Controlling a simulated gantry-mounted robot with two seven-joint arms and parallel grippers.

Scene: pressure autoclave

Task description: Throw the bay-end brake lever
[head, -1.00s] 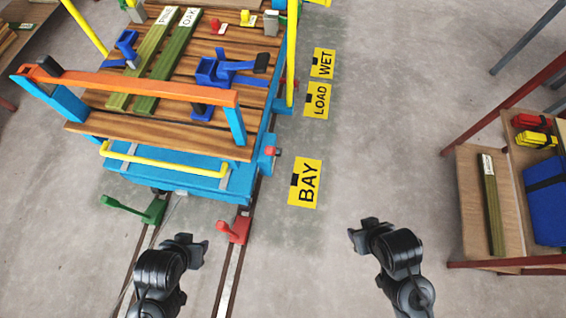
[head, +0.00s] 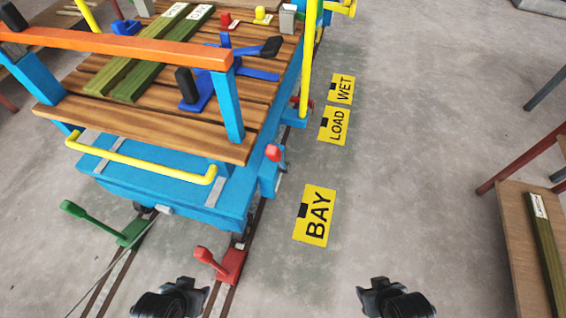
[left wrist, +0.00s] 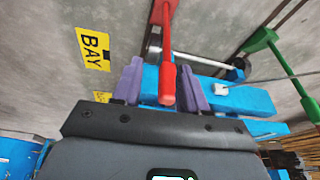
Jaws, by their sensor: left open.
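A red lever (head: 226,264) stands at the right-hand rail, in front of the trolley's near end and close to the BAY sign (head: 315,216). Its arm tilts up and to the left. A green lever (head: 115,228) stands at the left-hand rail. My left gripper (head: 190,287) is at the bottom of the head view, below the red lever. In the left wrist view, its purple fingers (left wrist: 161,88) are open, and the red lever's knobbed handle (left wrist: 168,90) appears between them, with no visible grip. My right gripper (head: 373,290) is at the bottom right, apart from everything; its jaw opening is unclear.
The blue trolley (head: 180,192) with a yellow rail (head: 140,163) and wooden deck stands just beyond the levers. A red knob (head: 273,153) sticks out at its right side. A wooden shelf (head: 515,215) is at the right.

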